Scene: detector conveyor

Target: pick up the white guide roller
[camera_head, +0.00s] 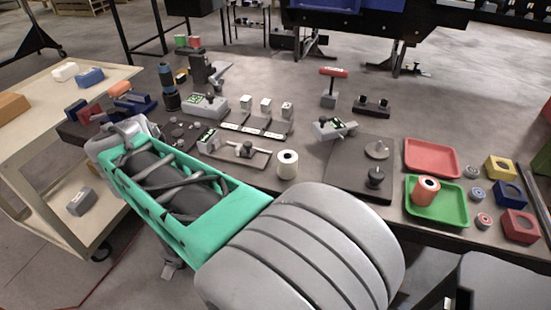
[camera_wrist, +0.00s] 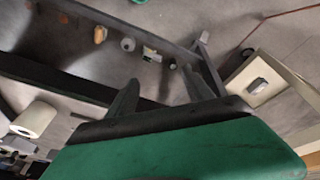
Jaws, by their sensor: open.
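The white guide roller (camera_head: 287,166) is a short upright cylinder with a dark hole in its top. It stands on the dark worktable (camera_head: 330,215) near the middle, behind my grey arm link in the head view. In the wrist view a white cylinder (camera_wrist: 36,119) at the left edge looks like the same roller. My gripper (camera_wrist: 160,88) shows there as two dark fingers, spread apart and empty. The roller lies outside the fingers, well to their left. In the head view my green forearm lies left of the roller, and the fingertips cannot be made out.
A small plate with a dark knob (camera_head: 245,151) lies just left of the roller. A dark mat (camera_head: 350,170) with knobbed parts is to its right. A green tray (camera_head: 452,213) holds an orange roller (camera_head: 426,190). A cream trolley (camera_head: 40,195) stands at the left.

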